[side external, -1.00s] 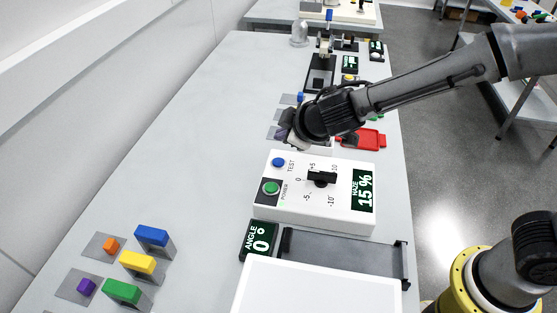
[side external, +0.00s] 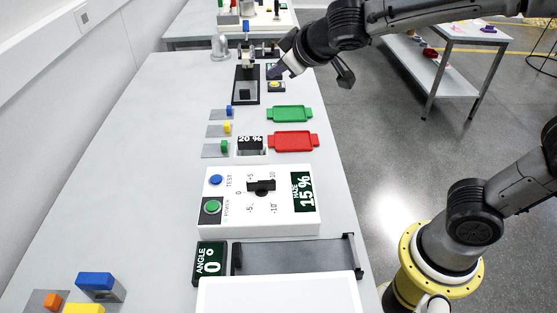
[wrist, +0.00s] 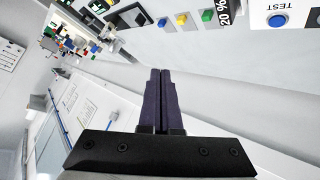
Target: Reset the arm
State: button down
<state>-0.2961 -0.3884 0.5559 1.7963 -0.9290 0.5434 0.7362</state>
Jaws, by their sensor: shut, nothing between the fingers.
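My gripper (side external: 277,69) is raised over the far part of the table in the side external view, with its purple fingers pointing down and left. In the wrist view its two fingers (wrist: 160,90) lie together, shut, with nothing between them. The arm reaches in from the upper right. The gripper appears clear of the objects; its exact height above the table (side external: 130,180) cannot be told.
A white control box (side external: 300,222) stands mid-table. Beyond it are a red tray (side external: 293,141), a green tray (side external: 290,114) and small coloured blocks (side external: 227,127). A black fixture (side external: 245,98) stands near the gripper.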

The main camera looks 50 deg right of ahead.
jog(key=s+d+r+m+g, duration=0.15)
jog(key=s+d, duration=0.25)
jog(key=s, duration=0.4)
jog(key=s+d+m, duration=0.3)
jog(key=s+d, duration=0.1)
jog(key=s, duration=0.4)
jog(key=s+a+f+n+g+y, duration=0.1)
jog(key=s+a+f, duration=0.1)
jog(key=s, duration=0.3)
jog(key=s+a+f+n+g+y, duration=0.1)
jog(key=s+a+f+g, duration=0.1)
jog(key=s+f, duration=0.3)
jog(key=shift+a+y, duration=0.3)
